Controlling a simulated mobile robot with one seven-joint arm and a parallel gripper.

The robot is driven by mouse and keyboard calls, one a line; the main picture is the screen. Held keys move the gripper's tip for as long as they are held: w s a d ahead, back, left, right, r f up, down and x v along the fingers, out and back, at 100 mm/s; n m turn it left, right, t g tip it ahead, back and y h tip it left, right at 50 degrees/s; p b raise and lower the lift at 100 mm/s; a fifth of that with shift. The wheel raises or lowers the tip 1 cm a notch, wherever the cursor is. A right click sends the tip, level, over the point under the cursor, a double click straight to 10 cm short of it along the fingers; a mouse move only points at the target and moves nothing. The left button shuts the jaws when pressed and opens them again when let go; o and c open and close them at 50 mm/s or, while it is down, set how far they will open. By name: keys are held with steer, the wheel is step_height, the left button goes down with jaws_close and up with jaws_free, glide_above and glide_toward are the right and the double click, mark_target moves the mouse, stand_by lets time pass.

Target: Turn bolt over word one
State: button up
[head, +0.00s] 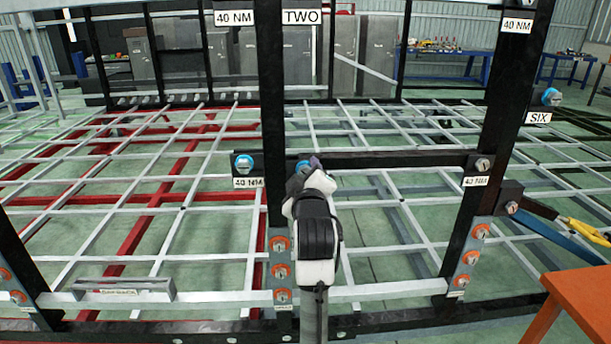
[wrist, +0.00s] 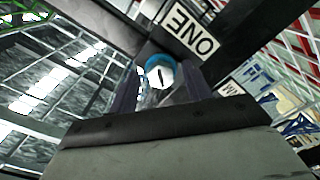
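The bolt over the word ONE shows in the wrist view as a pale slotted head with a blue ring (wrist: 160,72). The ONE label (wrist: 190,32) appears upside down above it there. My gripper (wrist: 160,85) has its two dark fingers apart, one on each side of the bolt; contact is not clear. In the head view my gripper (head: 308,164) is at the dark crossbar, right of the central post. Blue of the bolt (head: 302,164) shows beside it. My arm hides the ONE label there.
Another blue-ringed bolt (head: 245,164) with a 40 NM label sits just left of the post (head: 272,100). A bolt at the crossbar's right end (head: 482,164) and a SIX bolt (head: 551,97) are farther right. An orange table (head: 585,295) stands at lower right.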

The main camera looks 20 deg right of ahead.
steer(key=b+v, duration=0.7)
steer(key=v, duration=0.7)
steer(key=shift+w, duration=0.15)
